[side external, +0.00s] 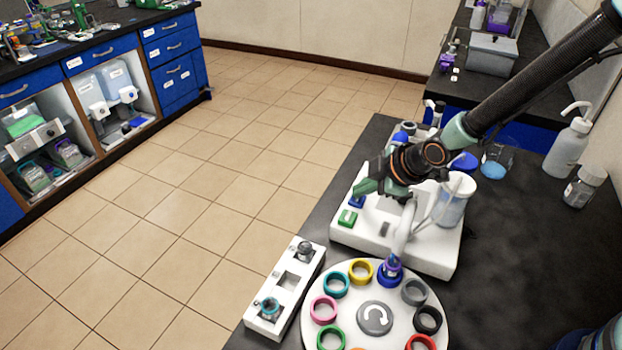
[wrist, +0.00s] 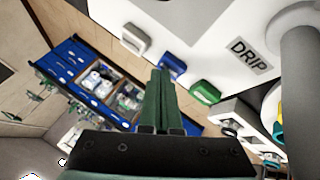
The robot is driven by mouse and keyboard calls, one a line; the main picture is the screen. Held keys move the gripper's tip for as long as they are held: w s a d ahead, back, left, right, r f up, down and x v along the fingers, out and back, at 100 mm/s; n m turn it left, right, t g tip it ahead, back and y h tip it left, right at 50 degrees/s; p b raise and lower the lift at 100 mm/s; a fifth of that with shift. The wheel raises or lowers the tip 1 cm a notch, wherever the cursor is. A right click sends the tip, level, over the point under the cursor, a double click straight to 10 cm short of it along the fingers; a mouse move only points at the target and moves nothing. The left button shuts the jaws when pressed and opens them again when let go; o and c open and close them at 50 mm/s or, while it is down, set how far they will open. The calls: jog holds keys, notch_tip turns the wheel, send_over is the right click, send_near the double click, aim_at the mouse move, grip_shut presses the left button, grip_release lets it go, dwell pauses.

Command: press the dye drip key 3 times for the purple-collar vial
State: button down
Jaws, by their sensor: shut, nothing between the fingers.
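The white dosing machine (side external: 432,254) has a green key (side external: 347,217) and a blue key (side external: 357,201) at its left side. My gripper (side external: 364,187) is shut and empty, just above the blue key. In the wrist view its green fingertips (wrist: 160,70) are beside the blue key; I cannot tell whether they touch it. A vial with a blue-purple collar (side external: 390,272) is on the white carousel (side external: 345,300), under the machine's spout (side external: 402,240).
The carousel also carries several other coloured collars. A white rack (side external: 285,282) with small vials stands left of it. A clear bottle (side external: 455,198) sits on the machine. A beaker (side external: 496,160) and wash bottle (side external: 568,146) stand behind right.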

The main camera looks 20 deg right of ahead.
aim_at(361, 200)
jog(key=shift+r, duration=0.8)
jog(key=shift+r, duration=2.5)
dwell(0.6)
notch_tip(361, 200, up, 4)
jog(key=shift+f, duration=0.1)
dwell(0.4)
jog(key=shift+f, duration=4.4)
